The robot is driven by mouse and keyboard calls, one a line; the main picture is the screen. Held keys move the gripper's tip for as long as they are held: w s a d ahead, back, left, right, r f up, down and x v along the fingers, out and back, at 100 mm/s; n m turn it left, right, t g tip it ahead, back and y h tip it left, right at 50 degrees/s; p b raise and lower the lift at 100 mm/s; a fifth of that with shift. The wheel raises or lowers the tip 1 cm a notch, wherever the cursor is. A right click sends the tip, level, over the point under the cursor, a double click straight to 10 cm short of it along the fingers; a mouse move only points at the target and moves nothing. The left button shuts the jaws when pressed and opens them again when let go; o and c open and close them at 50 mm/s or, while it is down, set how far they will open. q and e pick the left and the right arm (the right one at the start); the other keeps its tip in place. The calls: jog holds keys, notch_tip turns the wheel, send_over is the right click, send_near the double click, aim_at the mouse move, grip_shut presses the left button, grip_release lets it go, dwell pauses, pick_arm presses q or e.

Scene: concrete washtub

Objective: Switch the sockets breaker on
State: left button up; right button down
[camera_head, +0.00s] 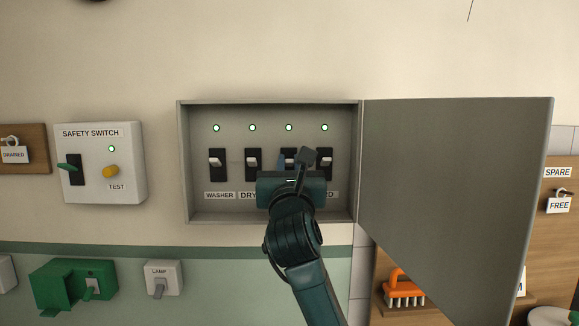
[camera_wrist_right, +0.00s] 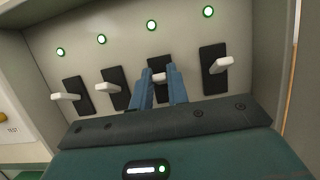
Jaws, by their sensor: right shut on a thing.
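The open breaker box (camera_head: 184,150) holds a row of several breakers with black plates and pale levers. The label under the third breaker from the left is hidden behind my gripper. The green lamp above it (camera_head: 288,128) is lit. My right gripper (camera_head: 296,158) is at that third breaker, partly covering it. In the right wrist view my right gripper (camera_wrist_right: 160,74) has its two blue fingers on either side of the third breaker's pale lever (camera_wrist_right: 158,77), shut on it. My left gripper is not in view.
The box door (camera_head: 455,170) stands open to the right. The washer breaker (camera_head: 217,164) and dryer breaker (camera_head: 253,164) are on the left, another breaker (camera_wrist_right: 214,68) on the right; their lamps are lit. A safety switch (camera_head: 100,165) is on the wall at left.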

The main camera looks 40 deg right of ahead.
jog(key=shift+r+g+y, duration=0.25)
jog(key=shift+g+y, duration=0.15)
jog(key=c, duration=1.4)
grip_release()
jog(key=shift+o, duration=0.2)
